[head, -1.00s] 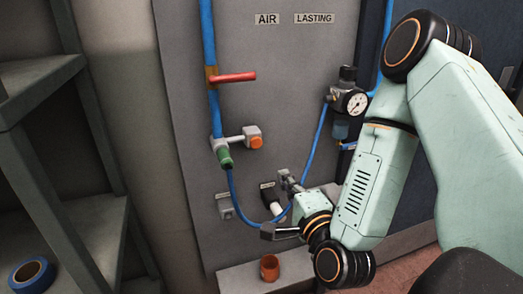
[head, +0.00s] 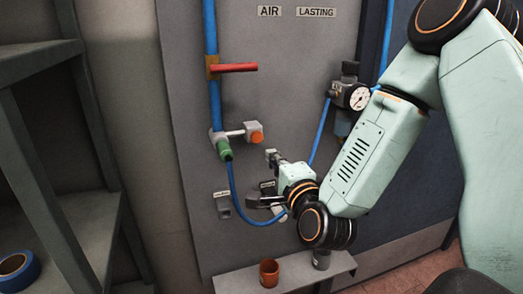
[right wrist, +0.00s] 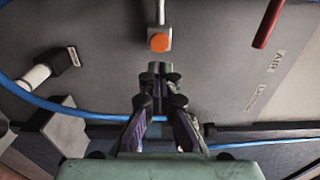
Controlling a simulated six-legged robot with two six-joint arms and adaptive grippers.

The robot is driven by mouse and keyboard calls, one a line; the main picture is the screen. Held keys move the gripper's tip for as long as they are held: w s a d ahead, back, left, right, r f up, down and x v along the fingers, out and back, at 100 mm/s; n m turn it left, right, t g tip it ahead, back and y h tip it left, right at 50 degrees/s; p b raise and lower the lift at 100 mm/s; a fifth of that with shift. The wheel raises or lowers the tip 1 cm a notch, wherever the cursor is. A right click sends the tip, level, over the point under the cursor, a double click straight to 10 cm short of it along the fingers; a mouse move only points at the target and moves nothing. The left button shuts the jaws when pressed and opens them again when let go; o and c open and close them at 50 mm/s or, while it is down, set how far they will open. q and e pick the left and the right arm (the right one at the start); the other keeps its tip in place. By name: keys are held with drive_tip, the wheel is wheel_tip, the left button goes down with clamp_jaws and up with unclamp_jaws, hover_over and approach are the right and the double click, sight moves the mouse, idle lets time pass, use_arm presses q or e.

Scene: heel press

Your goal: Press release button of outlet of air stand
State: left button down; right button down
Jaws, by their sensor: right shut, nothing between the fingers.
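The air stand is a grey panel (head: 295,85) with an AIR label. Its outlet (head: 217,138) sits on the blue pipe, with a green hose coupling (head: 224,150) below it. A short grey rod joins the outlet to a small block with an orange release button (head: 257,138). The button also shows in the right wrist view (right wrist: 159,42), straight ahead of the fingertips. My right gripper (right wrist: 160,68) is shut and empty, a short gap from the button. In the head view it (head: 272,158) is below and slightly right of the button. My left gripper is not in view.
A red valve handle (head: 235,67) sticks out above the outlet. A blue hose (head: 234,195) loops down near my right wrist. A gauge regulator (head: 352,95) is at the right. A ledge (head: 235,282) holds a brown cup (head: 269,272). Shelves stand at the left.

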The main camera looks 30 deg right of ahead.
sight(257, 138)
drive_tip(key=x, duration=0.7)
drive_tip(key=shift+w+a, duration=0.1)
drive_tip(key=shift+a, duration=0.05)
drive_tip(key=shift+w+d, duration=0.45)
drive_tip(key=shift+w, duration=0.15)
drive_tip(key=shift+a, duration=0.1)
drive_tip(key=shift+w+a, duration=0.1)
